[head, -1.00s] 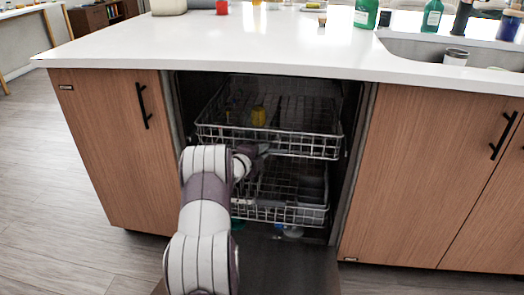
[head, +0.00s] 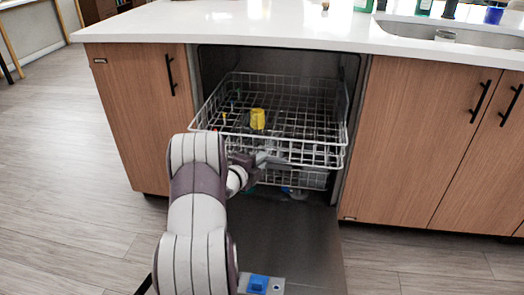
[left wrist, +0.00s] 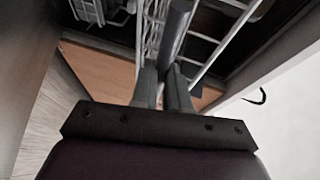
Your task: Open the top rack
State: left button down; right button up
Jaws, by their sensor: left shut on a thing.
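The top rack (head: 318,153) is a wire basket in the open dishwasher, and it sticks out past the front of the cabinet. A yellow cup (head: 257,119) and a few small items sit in it. My left gripper (head: 268,160) is at the rack's front edge, left of its middle. In the left wrist view its fingers (left wrist: 162,88) are shut on a bar of the rack, with the white wires (left wrist: 205,50) running beyond. My right gripper is not in view.
The dishwasher door (head: 285,235) lies open below the rack, with a blue piece (head: 258,283) on it. The lower rack (head: 300,179) is mostly hidden beneath the top one. A white counter (head: 270,35) with a sink (head: 450,32) is above; wooden cabinets (head: 415,140) flank the opening.

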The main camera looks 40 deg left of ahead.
pick_arm(q)
jog(key=shift+s+d, duration=0.35)
jog(key=shift+s, duration=0.3)
jog(key=shift+s+d, duration=0.4)
jog(key=shift+s, duration=0.25)
jog(key=shift+s+d, duration=0.35)
jog(key=shift+s, duration=0.3)
jog(key=c, duration=1.1)
grip_release()
jog(key=s+p, duration=0.1)
jog(key=s, duration=0.3)
jog(key=s+d+r+p, duration=0.1)
jog(key=s+p, duration=0.1)
jog(key=s, duration=0.2)
jog(key=s+r+p, duration=0.1)
jog(key=s, duration=0.3)
jog(key=shift+s+d+r, duration=0.1)
jog(key=shift+s+d, duration=0.05)
jog(key=shift+s, duration=0.05)
